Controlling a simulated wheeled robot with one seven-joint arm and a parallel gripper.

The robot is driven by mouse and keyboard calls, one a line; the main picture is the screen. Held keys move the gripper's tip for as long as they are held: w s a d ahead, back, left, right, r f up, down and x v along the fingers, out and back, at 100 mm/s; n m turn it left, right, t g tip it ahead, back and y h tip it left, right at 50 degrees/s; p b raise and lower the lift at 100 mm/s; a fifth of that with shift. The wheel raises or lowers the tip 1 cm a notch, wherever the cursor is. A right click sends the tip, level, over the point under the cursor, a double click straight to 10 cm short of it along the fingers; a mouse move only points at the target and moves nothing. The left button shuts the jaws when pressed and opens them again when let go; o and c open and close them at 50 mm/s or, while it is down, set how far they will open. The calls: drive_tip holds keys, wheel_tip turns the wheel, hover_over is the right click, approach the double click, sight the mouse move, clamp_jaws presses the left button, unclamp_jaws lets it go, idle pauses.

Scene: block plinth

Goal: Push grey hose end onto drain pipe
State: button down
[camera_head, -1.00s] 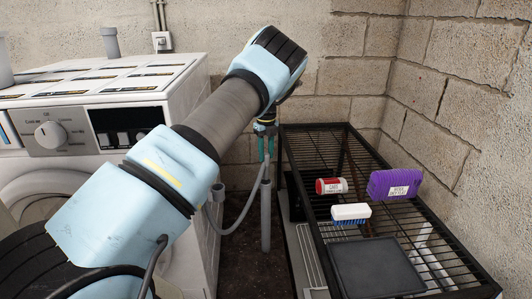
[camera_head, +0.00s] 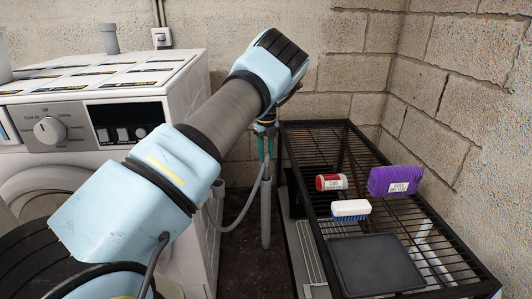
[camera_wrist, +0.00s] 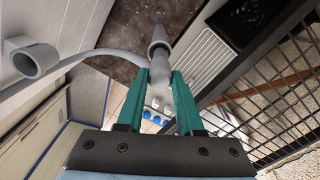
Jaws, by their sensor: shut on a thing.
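My gripper (camera_wrist: 158,90) points down with its teal fingers shut on the grey hose end (camera_wrist: 160,72); it also shows beyond my arm in the head view (camera_head: 265,143). The thin grey hose (camera_wrist: 105,55) runs from the fingers to the left and sags beside the washing machine. A grey upright drain pipe (camera_head: 266,215) stands on the floor directly under the gripper, and its wider collar (camera_wrist: 158,46) lines up with the held end in the wrist view. I cannot tell whether the end is seated on the pipe or only touches its mouth.
Dark floor shows between.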

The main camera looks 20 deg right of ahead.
sight(266, 166)
drive_tip(key=shift+f+b, duration=0.45)
drive_tip(key=shift+f, duration=1.65)
unclamp_jaws()
drive_tip(key=shift+r, duration=0.1)
idle(0.3)
drive_tip(key=shift+r+p, duration=2)
drive_tip(key=shift+r, duration=0.45)
